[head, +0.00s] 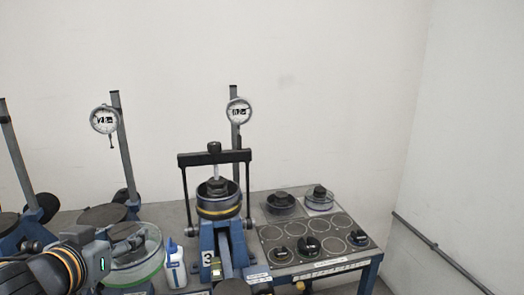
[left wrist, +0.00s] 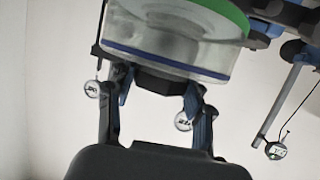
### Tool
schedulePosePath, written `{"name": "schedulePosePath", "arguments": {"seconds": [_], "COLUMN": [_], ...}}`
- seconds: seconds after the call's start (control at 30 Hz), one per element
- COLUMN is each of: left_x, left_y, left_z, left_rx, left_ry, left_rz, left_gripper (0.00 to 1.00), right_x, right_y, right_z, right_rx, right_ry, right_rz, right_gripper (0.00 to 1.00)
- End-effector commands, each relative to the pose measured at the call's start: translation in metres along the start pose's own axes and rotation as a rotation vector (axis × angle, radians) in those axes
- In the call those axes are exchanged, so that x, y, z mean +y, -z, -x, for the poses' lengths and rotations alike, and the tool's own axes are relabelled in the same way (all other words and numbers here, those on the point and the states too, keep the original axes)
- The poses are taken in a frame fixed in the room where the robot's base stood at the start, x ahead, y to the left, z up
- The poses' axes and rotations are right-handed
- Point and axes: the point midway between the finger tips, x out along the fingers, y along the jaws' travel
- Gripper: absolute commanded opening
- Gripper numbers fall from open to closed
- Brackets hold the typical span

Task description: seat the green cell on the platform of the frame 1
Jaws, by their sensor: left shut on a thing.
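The green cell (head: 148,264) is a clear round dish with a green band at its base. In the left wrist view the cell (left wrist: 165,45) fills the top, with a blue rim and a dark knob (left wrist: 160,82) between the fingers. My left gripper (head: 132,242) is shut on that knob, holding the cell at the lower left of the head view, in front of the frames. Frame 1 cannot be told for sure, as no number 1 is readable. A dark round platform (head: 102,215) shows behind the cell, and another (head: 6,223) at the far left edge. My right gripper is not in view.
Frame 3 (head: 208,258) stands right of the cell, with a black crossbar and a loaded cell. Upright posts with dial gauges (head: 104,119) rise behind. A white bottle (head: 175,266) stands close beside the cell. At right, a tray (head: 270,238) carries black weights and cells.

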Motion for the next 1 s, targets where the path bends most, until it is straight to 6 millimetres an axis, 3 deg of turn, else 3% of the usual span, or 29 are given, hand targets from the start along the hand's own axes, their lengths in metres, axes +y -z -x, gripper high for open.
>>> {"name": "schedulePosePath", "arguments": {"seconds": [0.2,0.4,0.77,1.0], "left_x": [0.04,0.062,0.063,0.063], "left_y": [-0.022,-0.036,-0.034,-0.014], "left_z": [-0.02,-0.033,-0.033,-0.025], "left_rx": [0.004,0.005,0.006,0.007], "left_ry": [0.028,0.055,0.06,0.06], "left_rz": [0.018,0.025,0.023,0.025], "left_gripper": [0.0,0.0,0.0,0.0], "right_x": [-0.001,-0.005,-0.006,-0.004], "right_y": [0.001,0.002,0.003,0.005], "right_z": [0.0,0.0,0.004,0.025], "right_rx": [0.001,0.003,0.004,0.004], "right_ry": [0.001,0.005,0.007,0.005], "right_rz": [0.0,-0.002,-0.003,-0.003], "right_gripper": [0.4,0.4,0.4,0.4]}}
